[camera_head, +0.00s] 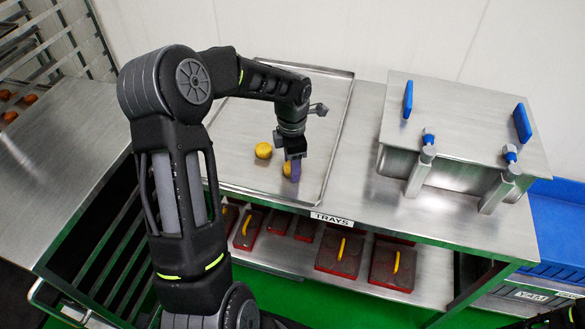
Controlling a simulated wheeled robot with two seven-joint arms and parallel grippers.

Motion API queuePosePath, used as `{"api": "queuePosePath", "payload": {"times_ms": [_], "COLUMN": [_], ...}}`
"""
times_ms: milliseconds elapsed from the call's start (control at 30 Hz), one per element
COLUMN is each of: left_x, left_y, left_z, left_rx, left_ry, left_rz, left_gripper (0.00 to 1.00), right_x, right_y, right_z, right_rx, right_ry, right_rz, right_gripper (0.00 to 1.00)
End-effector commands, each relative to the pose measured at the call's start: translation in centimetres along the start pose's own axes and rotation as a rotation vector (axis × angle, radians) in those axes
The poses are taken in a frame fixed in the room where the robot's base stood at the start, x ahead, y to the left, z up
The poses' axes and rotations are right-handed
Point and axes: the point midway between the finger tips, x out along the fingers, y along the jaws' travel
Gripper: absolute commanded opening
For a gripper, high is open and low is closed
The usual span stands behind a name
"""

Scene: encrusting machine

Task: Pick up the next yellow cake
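One yellow cake (263,150) sits on the metal tray (335,110), left of my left gripper. A second yellow cake (287,169) is at the fingers of my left gripper (293,168), partly hidden behind a purple finger. The gripper points down low over the tray. I cannot tell whether its fingers are closed on this cake or only beside it, or whether the cake touches the tray. My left arm covers much of the tray's left part. My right gripper is out of view.
A steel box with blue handles (465,120) stands on the table to the right. Red trays (340,252) with yellow handles lie on the shelf below. A rack with orange-brown items (30,99) is at far left. The table between tray and box is clear.

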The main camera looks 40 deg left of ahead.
Motion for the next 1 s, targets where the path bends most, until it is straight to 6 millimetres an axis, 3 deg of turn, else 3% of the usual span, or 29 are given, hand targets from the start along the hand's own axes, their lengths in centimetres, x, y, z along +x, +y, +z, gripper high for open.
{"api": "queuePosePath", "payload": {"times_ms": [600, 867, 1000], "left_x": [0.0, -0.1, -1.2], "left_y": [0.0, 0.0, 0.1], "left_z": [0.0, 0.0, 0.1], "left_rx": [0.0, 0.0, 0.001], "left_ry": [0.0, 0.0, -0.001], "left_rz": [0.0, 0.0, 0.004], "left_gripper": [0.04, 0.04, 0.04], "right_x": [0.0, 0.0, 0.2], "right_y": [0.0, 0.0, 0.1], "right_z": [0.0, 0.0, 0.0], "right_rx": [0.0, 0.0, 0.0], "right_ry": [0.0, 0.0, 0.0], "right_rz": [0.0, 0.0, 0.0], "right_gripper": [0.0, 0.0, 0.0]}}
